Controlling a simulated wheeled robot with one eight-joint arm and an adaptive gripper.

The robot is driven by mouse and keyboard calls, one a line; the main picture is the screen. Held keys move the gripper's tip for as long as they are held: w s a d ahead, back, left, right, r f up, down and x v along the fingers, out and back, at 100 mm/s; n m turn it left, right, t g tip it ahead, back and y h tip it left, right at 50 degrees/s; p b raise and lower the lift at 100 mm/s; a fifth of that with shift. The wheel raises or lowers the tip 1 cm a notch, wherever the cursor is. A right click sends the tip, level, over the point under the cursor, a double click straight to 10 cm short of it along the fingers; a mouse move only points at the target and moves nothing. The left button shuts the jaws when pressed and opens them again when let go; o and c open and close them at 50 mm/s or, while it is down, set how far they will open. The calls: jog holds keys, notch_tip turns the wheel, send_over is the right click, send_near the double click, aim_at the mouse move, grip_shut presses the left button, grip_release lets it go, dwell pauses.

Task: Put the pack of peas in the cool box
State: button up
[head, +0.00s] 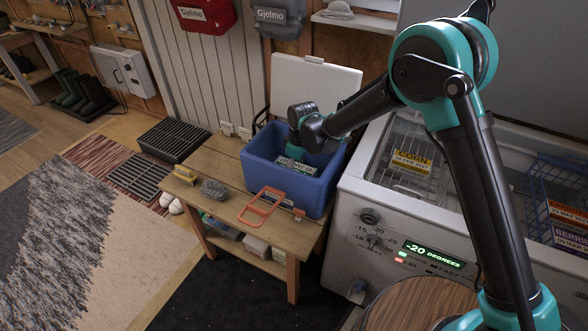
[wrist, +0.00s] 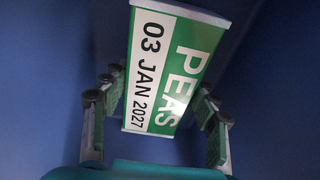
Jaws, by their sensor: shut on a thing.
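The blue cool box (head: 272,182) stands on the wooden bench, with its white lid (head: 312,88) raised behind it. My gripper (head: 295,153) reaches down inside the box. The pack of peas (head: 297,167), green and white, is low inside the box at my gripper. In the wrist view the pack of peas (wrist: 172,62) lies between the two fingers of my gripper (wrist: 158,92), against blue walls. The label reads "PEAS 03 JAN 2027". My gripper is shut on the pack. I cannot tell whether the pack touches the box floor.
An orange handle (head: 262,207) is at the front of the box. A grey item (head: 214,189) and a yellow item (head: 186,174) sit on the bench (head: 226,153). The freezer (head: 350,215) on the right holds a corn pack (head: 411,162) and a blue wire basket (head: 555,175).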

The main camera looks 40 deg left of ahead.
jog(key=o, duration=1.6)
jog(key=shift+r, duration=0.15)
jog(key=r, duration=0.4)
jog(key=d+r, duration=0.1)
jog(key=r, duration=0.6)
jog(key=shift+w+d+r, duration=0.15)
jog(key=shift+d+r, duration=0.1)
jog(key=shift+r, duration=0.1)
